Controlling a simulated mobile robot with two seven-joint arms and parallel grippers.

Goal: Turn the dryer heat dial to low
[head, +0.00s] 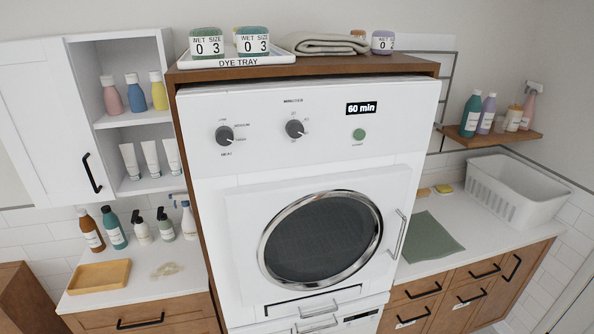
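The white dryer (258,168) stands upright in the middle of the head view, in a wooden surround. Its panel has two dark round dials. The left dial (225,134) has small labels around it, too small to read surely. The right dial (294,128) also has small labels around it. A green round button (359,134) sits right of the dials, under a black "60 min" display (362,108). The dryer door is shut. Neither of my grippers is in view.
A dye tray (238,62) with labelled jars and a folded towel (324,43) lie on top of the surround. Counters with bottles and a wooden tray (99,276) are left; a white basket (512,193) and green cloth (430,236) are right. The space before the panel is clear.

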